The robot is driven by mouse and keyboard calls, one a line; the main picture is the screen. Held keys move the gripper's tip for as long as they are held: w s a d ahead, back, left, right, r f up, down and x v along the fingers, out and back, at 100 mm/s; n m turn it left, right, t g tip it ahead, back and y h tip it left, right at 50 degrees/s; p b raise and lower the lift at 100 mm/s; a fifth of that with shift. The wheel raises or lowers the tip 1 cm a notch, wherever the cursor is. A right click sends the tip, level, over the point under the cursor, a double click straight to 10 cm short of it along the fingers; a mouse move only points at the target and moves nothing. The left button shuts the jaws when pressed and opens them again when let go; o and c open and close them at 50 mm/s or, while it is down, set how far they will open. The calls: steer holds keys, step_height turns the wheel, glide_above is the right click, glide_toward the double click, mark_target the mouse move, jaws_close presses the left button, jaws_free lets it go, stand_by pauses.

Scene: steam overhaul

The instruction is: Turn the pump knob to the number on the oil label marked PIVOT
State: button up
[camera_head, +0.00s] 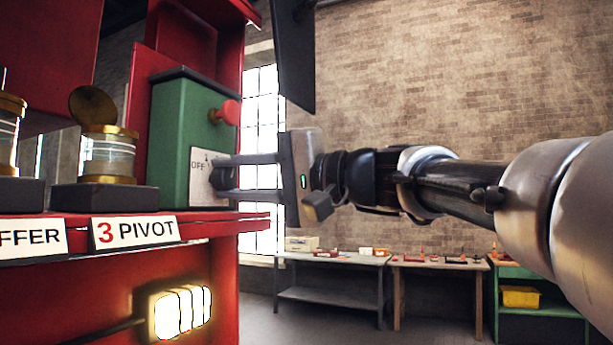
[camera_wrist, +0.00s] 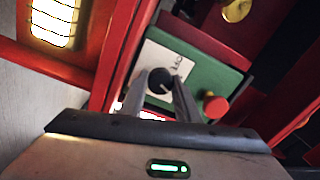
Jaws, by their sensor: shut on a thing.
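The green pump box (camera_head: 183,110) stands on the red shelf in the head view, with a red button (camera_head: 228,112) on its side. Its white dial plate (camera_head: 199,165) reads OFF at one mark; the rest is mostly hidden by the fingers. The black pump knob (camera_wrist: 160,80) with a pale pointer line shows in the wrist view. My gripper (camera_wrist: 170,86) is shut on the knob, one finger on each side. It also shows in the head view (camera_head: 222,172), reaching in from the right. The oil label (camera_head: 134,232) on the shelf edge reads "3 PIVOT", its 3 in red.
A glass and brass oil cup (camera_head: 106,150) with an open lid stands left of the pump box. A label ending in FFER (camera_head: 32,239) is beside the PIVOT label. A lit lamp (camera_head: 180,312) is below the shelf. Workbenches (camera_head: 333,258) stand by the brick wall.

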steer(key=m+p, duration=0.1)
steer(key=m, duration=0.3)
steer(key=shift+m, duration=0.3)
steer(key=shift+m+p, duration=0.9)
steer(key=shift+m, duration=0.7)
steer(key=o, duration=1)
steer(key=shift+t, duration=0.3)
steer(key=shift+o, duration=0.2)
steer(key=v, duration=1.7)
steer(key=shift+d, duration=0.2)
steer(key=shift+s+r, duration=0.1)
